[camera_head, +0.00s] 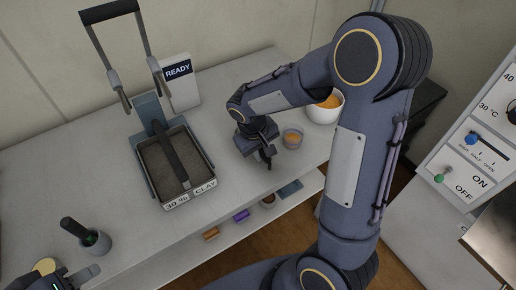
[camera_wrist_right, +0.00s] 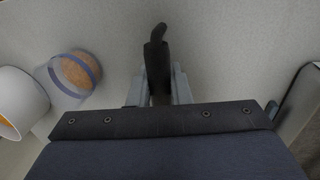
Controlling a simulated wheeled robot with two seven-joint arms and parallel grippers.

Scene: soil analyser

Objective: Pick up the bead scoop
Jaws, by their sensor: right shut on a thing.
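My right gripper (camera_head: 266,153) is over the counter, left of a small clear cup. In the right wrist view its fingers (camera_wrist_right: 158,92) are shut on a dark, slim piece with a bent tip, which looks like the handle of the bead scoop (camera_wrist_right: 157,52). The rest of the scoop is hidden behind the gripper body. The clear cup (camera_head: 292,138) holds orange contents; it also shows in the right wrist view (camera_wrist_right: 76,72). My left gripper (camera_head: 80,279) is partly in view at the bottom left; its jaw gap cannot be made out.
A soil tray (camera_head: 163,198) labelled "30 % CLAY" stands left of my right gripper, with a "READY" sign (camera_head: 178,80) behind. A white bowl (camera_head: 325,112) with orange contents is at right. A grey pot (camera_head: 96,243) with a dark handle is at front left. A lower shelf holds small items.

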